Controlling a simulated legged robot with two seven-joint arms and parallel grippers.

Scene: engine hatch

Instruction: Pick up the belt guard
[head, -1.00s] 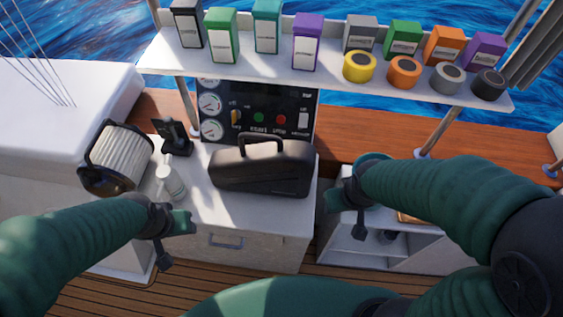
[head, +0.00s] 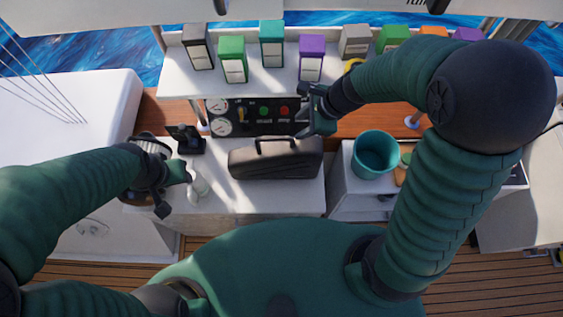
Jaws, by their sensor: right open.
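I cannot pick out a belt guard with certainty in the head view. My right gripper (head: 312,110) is open and empty, raised in front of the right end of the gauge panel (head: 256,116) and below the shelf. A black handled case (head: 275,160) lies on the white counter below it, apart from the gripper. My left gripper (head: 176,188) is over the counter's left end, beside a white bottle (head: 200,186). Its jaw opening is not clear. It partly hides a pleated, black-rimmed filter (head: 150,143).
A white shelf (head: 245,84) with several coloured boxes spans the back. A teal bucket (head: 375,156) stands on the right cabinet, partly near my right arm. A small black device (head: 186,138) stands on the counter. The counter front is fairly clear.

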